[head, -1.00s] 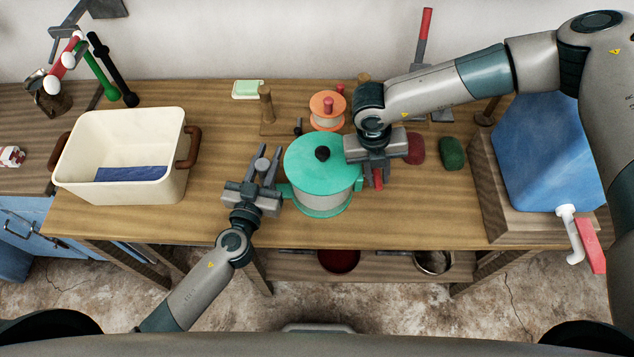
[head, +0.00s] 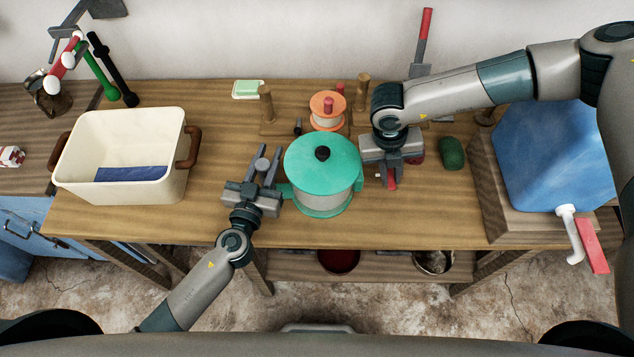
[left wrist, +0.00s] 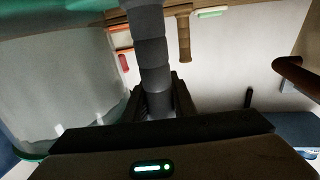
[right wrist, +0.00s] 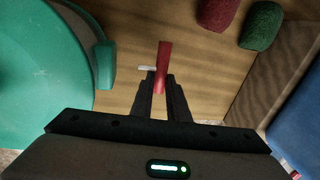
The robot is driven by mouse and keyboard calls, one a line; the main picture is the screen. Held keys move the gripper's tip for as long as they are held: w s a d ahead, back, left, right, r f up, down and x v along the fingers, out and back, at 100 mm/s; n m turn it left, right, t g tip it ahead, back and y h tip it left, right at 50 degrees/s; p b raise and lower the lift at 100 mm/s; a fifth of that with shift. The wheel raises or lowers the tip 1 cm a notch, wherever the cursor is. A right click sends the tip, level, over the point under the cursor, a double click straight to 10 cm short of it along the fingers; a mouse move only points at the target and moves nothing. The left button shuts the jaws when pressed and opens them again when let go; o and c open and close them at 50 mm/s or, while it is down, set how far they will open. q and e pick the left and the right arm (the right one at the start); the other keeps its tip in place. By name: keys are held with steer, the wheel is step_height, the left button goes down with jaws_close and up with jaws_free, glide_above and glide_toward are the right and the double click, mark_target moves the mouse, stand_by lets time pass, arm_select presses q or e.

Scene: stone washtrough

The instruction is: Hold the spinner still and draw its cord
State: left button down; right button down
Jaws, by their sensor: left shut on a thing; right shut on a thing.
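The spinner (head: 325,198) is a pale drum with a teal lid (head: 308,165) and black knob, upright on the table. Its teal lid also fills the left of the right wrist view (right wrist: 35,75). My left gripper (head: 262,165) is at the spinner's left side, shut on a grey ribbed handle (left wrist: 152,55) that stands between its fingers. My right gripper (head: 391,172) is right of the spinner, apart from it, shut on a red pull grip (right wrist: 163,62). A short pale piece shows beside the grip; I cannot make out the cord between grip and spinner.
A cream tub (head: 125,165) with brown handles stands left. An orange spool (head: 328,110) between wooden posts is behind the spinner. A green lump (head: 452,153) and a blue tank (head: 548,150) are right. The table in front of the spinner is clear.

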steer(key=shift+w+d, duration=0.2)
steer(key=shift+d, duration=2.9)
arm_select(q)
steer(key=shift+a, duration=0.1)
arm_select(e)
steer(key=shift+s+a, duration=0.15)
steer(key=shift+a, duration=2.2)
steer(key=shift+s+a, duration=0.15)
steer(key=shift+a, duration=2.2)
steer(key=shift+d, duration=0.1)
